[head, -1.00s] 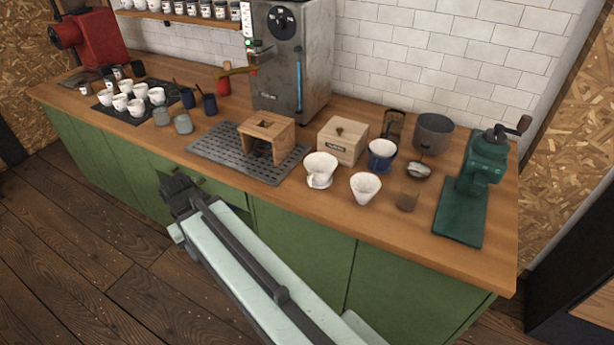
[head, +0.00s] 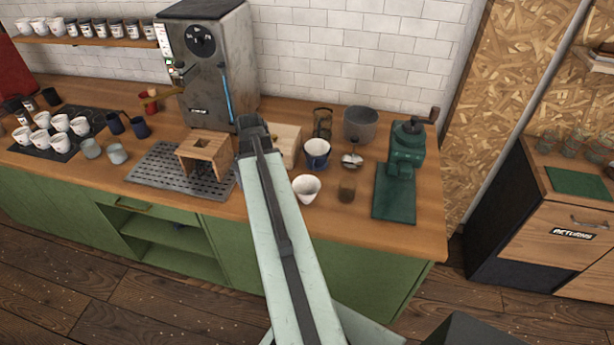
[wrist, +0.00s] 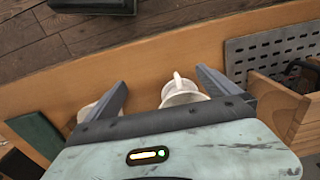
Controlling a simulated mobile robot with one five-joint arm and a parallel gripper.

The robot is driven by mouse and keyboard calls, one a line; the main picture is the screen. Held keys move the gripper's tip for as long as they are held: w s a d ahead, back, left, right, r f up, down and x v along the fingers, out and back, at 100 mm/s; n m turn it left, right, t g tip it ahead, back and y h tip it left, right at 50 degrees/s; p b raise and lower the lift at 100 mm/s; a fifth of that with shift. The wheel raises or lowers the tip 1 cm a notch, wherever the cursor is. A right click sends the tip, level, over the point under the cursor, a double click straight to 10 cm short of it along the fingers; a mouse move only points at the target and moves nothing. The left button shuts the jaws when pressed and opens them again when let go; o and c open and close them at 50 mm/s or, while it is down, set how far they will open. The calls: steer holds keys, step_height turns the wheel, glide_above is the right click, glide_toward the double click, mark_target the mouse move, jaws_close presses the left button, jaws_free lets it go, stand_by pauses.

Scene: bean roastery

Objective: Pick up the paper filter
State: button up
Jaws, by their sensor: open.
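My gripper (wrist: 161,82) is open and empty above the counter. In the head view its end (head: 251,128) covers part of the wooden box.
The green grinder (head: 405,160) is to the right. A wooden stand (head: 204,153) on the drip tray (head: 160,172) is to the left. Counter front is clear.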

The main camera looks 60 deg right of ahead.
mark_target(306, 192)
steer(key=s+d+r+m, duration=0.1)
steer(key=s+d+m, duration=0.4)
steer(key=s+d, duration=0.6)
steer(key=f+b, duration=0.2)
steer(key=b, duration=0.1)
steer(key=f+b, duration=0.2)
steer(key=f, duration=0.1)
steer(key=f+b, duration=0.3)
steer(key=shift+a+b, duration=0.25)
steer(key=shift+b, duration=0.1)
steer(key=shift+r, duration=0.1)
steer(key=shift+c, duration=0.3)
steer(key=c, duration=1.1)
